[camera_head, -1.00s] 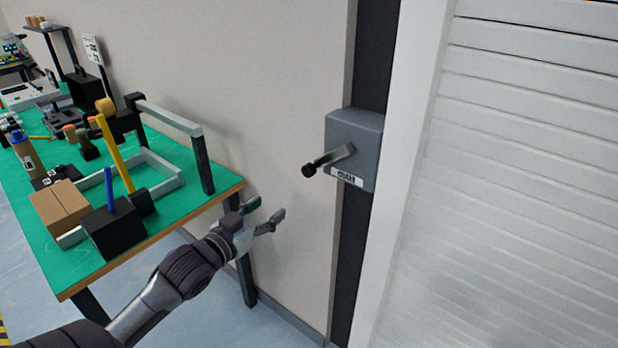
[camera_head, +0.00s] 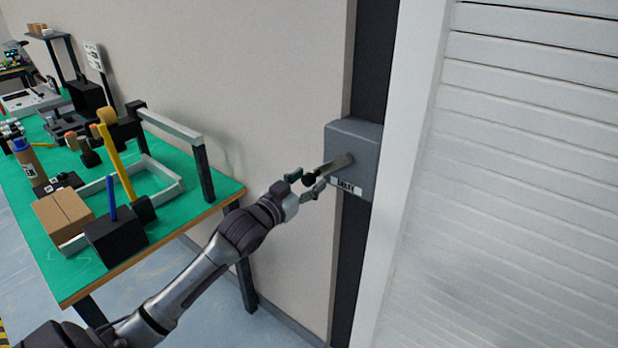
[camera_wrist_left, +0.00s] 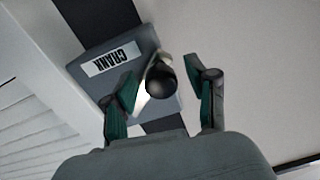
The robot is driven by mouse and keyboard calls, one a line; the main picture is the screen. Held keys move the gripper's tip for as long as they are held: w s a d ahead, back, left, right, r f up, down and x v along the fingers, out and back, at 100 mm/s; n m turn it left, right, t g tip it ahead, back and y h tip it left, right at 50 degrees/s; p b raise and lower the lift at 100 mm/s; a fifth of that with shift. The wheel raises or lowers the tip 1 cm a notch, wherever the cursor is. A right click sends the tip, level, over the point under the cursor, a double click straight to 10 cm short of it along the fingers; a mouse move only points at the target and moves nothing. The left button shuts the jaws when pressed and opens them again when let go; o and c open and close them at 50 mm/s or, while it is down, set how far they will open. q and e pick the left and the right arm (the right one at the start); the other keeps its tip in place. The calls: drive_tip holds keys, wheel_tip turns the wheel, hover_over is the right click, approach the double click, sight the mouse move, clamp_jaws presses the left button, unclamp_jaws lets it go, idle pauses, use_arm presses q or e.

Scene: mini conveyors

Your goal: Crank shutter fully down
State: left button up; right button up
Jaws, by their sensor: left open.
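The crank handle (camera_head: 332,166) sticks out of a grey box (camera_head: 358,135) on the dark post, pointing left and slightly down, with a dark knob (camera_head: 309,180) at its end. My left gripper (camera_head: 305,184) is open at the knob. In the left wrist view the knob (camera_wrist_left: 161,82) lies between the two open fingers (camera_wrist_left: 165,100), with gaps at both sides. My right gripper is not seen.
A green-topped workbench (camera_head: 180,232) stands at the left, with a cardboard box (camera_head: 62,215), a black block holding a blue rod (camera_head: 116,236) and a metal frame on it. The wall between bench and post is bare.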

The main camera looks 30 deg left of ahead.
use_arm(q)
drive_tip(key=shift+w, duration=0.4)
drive_tip(key=shift+c, duration=0.3)
clamp_jaws()
